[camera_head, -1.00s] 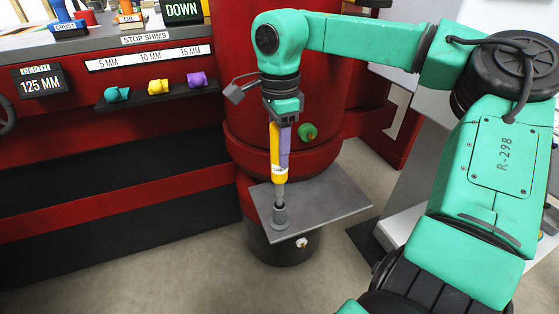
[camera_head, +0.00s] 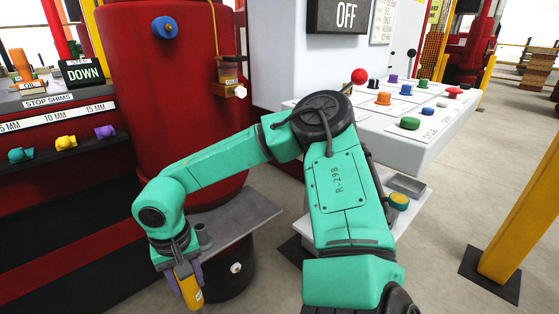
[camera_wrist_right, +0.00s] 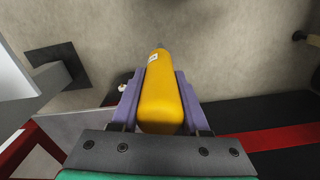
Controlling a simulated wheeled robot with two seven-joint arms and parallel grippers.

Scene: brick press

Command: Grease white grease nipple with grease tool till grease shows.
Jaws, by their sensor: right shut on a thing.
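My right gripper (camera_head: 184,270) points down at the lower left in the head view, its purple fingers shut on the yellow grease tool (camera_head: 190,290). In the right wrist view the tool (camera_wrist_right: 161,100) lies between the fingers (camera_wrist_right: 160,85), with its tip pointing away. A small white fitting (camera_head: 236,267) sits low on the dark base under the grey shelf. Another white fitting (camera_head: 240,91) sticks out from a bracket on the red column's right. I cannot tell which is the grease nipple. The tool is apart from both. No grease shows. My left gripper is out of view.
A blue fitting (camera_head: 164,27) is on the red column (camera_head: 160,95). A white control desk (camera_head: 440,120) with coloured buttons stands right. Open floor (camera_head: 430,250) lies at the lower right.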

